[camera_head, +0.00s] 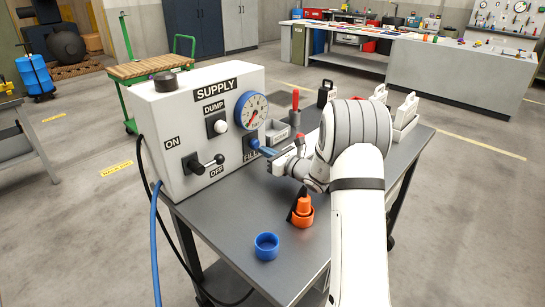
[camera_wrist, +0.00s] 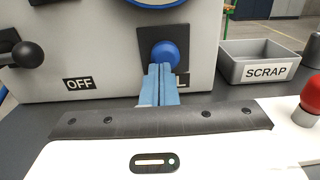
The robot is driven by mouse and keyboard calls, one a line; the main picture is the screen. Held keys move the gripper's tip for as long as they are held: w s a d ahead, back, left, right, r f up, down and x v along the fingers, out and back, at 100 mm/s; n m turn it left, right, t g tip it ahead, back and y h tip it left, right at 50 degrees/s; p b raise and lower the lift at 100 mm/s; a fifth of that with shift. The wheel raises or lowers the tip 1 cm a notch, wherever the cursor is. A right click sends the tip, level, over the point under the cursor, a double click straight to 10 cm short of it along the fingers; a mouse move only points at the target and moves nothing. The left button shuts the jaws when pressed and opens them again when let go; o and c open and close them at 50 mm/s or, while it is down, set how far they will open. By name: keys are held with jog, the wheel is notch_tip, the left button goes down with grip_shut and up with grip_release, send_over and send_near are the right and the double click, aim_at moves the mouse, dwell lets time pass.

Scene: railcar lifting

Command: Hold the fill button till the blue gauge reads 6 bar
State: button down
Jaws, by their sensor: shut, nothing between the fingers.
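The white supply box (camera_head: 180,120) stands on the grey table. The blue-rimmed gauge (camera_head: 251,110) is on its front; a red needle shows on the white dial, but the numbers are too small to read. In the wrist view only the gauge's lower rim (camera_wrist: 158,3) shows. The blue fill button (camera_wrist: 165,50) sits on a dark plate below it. My gripper (camera_wrist: 160,68) is shut and empty, its blue fingertips overlapping the button's lower edge. In the head view my gripper (camera_head: 264,150) is at the button (camera_head: 254,143). I cannot tell whether the button is pressed in.
The black supply lever (camera_head: 207,163) and the white dump button (camera_head: 220,126) are left of the fill button. A scrap bin (camera_wrist: 262,65) stands right of the box. An orange object (camera_head: 302,210) and a blue cup (camera_head: 267,245) are on the table, with clear tabletop at front left.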

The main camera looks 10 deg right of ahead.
aim_at(255, 144)
jog(key=shift+x, duration=0.9)
jog(key=shift+b+x, duration=0.7)
jog(key=shift+x, duration=0.15)
jog(key=shift+r, duration=0.35)
jog(key=shift+a, duration=0.1)
